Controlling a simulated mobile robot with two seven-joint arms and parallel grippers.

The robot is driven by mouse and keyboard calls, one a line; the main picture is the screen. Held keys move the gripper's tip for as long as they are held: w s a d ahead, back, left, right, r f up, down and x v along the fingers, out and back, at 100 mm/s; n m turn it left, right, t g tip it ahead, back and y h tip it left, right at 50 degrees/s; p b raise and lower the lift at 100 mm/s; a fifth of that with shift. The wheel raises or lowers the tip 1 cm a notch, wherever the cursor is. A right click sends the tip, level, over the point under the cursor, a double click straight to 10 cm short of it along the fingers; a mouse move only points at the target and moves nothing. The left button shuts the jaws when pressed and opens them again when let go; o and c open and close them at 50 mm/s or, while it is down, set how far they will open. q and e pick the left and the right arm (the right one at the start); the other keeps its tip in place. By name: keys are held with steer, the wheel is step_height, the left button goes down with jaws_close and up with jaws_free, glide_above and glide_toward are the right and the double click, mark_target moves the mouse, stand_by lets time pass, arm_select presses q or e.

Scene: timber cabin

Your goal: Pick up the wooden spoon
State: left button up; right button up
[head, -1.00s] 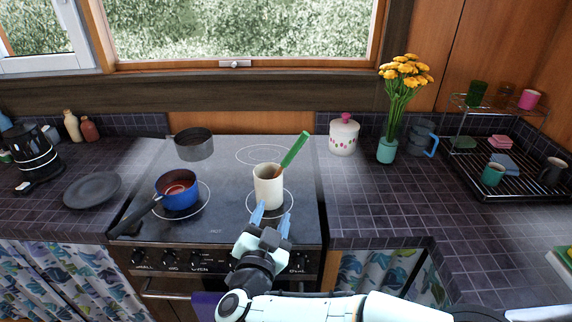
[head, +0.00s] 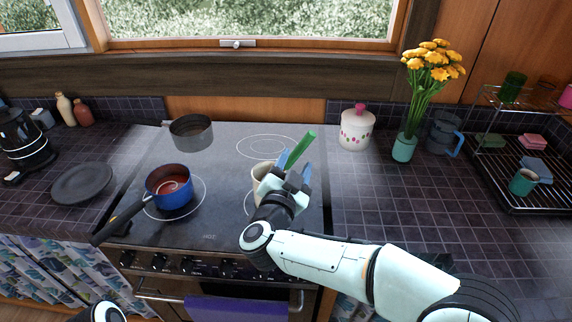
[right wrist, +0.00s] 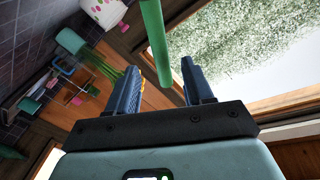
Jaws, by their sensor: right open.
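A utensil with a green handle (head: 303,148) leans up to the right out of a cream crock (head: 258,172) on the stove; its lower end is hidden, so I cannot tell whether it is wooden. My right gripper (head: 295,164) is open at the crock, one blue finger on either side of the handle in the head view. In the right wrist view the green handle (right wrist: 156,40) runs down between the two fingers of the gripper (right wrist: 163,72), with gaps on both sides. The gripper and wrist hide much of the crock. My left gripper is not in view.
A blue saucepan (head: 172,198) stands on the stove's left front, its handle pointing toward me. A grey pot (head: 192,135) is behind it. A floral jar (head: 356,132) and a vase of yellow flowers (head: 404,147) stand to the right. The right counter's front is clear.

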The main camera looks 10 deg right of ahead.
mark_target(298, 152)
steer(key=shift+p+x, duration=0.4)
steer(key=shift+x, duration=2.75)
steer(key=shift+a+f, duration=0.1)
steer(key=shift+a, duration=0.1)
jaws_close()
